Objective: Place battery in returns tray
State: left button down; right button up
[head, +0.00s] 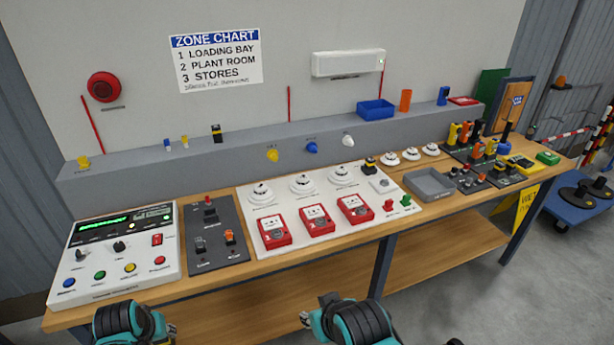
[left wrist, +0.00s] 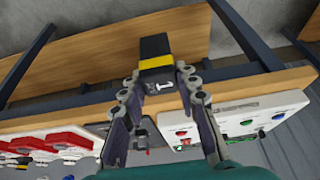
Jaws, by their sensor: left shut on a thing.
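My left gripper (left wrist: 160,85) is shut on a black battery (left wrist: 154,47) with a yellow band, its fingers on either side of it. In the left wrist view the battery is by the bench's front edge, apart from the panels. In the head view my left wrist (head: 130,322) is low at the left; its fingers and the battery are not clear there. A shallow grey tray (head: 430,184) lies empty on the right half of the bench; I read no label on it. My right wrist (head: 350,322) shows low in the middle; its finger opening is not clear.
A white control panel (head: 118,252), a dark switch panel (head: 215,232) and a white board (head: 325,222) with red call points cover the left and middle bench. Small tools (head: 475,150) crowd the right end. A blue bin (head: 376,109) stands on the rear ledge.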

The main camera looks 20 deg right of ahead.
aim_at(428, 187)
jog(key=l+u, duration=0.25)
jog(key=l, duration=2.25)
jog(key=k, duration=0.05)
